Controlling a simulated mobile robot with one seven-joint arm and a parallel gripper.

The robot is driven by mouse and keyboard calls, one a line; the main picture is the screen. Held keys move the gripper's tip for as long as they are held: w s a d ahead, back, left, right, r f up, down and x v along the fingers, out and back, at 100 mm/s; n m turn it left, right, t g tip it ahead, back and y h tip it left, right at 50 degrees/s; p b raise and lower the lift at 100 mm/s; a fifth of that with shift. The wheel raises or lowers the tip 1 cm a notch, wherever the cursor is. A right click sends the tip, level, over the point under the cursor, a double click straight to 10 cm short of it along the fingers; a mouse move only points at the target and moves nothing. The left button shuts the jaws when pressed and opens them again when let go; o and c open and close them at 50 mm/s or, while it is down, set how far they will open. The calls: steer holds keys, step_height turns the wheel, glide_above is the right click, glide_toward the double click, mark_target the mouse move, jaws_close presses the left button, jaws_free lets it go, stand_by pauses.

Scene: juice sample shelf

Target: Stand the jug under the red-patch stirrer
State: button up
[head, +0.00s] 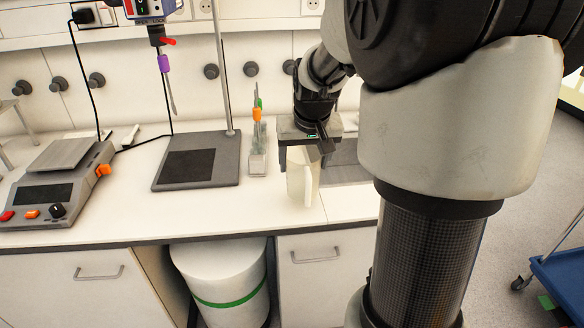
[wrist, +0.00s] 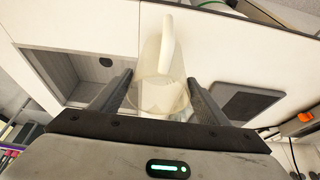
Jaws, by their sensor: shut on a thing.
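The jug (head: 303,178) is clear with pale, whitish contents and a white handle. My gripper (head: 308,142) is shut on it over the front part of the bench. In the wrist view the jug (wrist: 160,92) sits between the two fingers of my gripper (wrist: 155,95), its handle facing away. I cannot tell whether its bottom touches the bench. A stirrer (head: 150,10) hangs at the top left, with a red piece and a purple piece on or near its shaft. Its grey stand base (head: 222,175) with a dark pad is below, left of the jug.
A clear holder with orange and green-topped tools (head: 257,160) stands between the stand base and the jug. A balance (head: 55,185) is at the left. A white drum (head: 222,280) is under the bench, and a blue cart (head: 560,275) is at right.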

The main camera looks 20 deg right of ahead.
steer(key=shift+f, duration=1.7)
steer(key=shift+f+b, duration=0.15)
steer(key=shift+b, duration=0.15)
steer(key=o, duration=2)
steer(key=shift+r, duration=0.35)
steer(key=p+v, duration=0.2)
steer(key=v, duration=0.9)
steer(key=shift+s+a+r, duration=0.1)
steer(key=shift+s+r, duration=0.1)
steer(key=shift+r, duration=0.05)
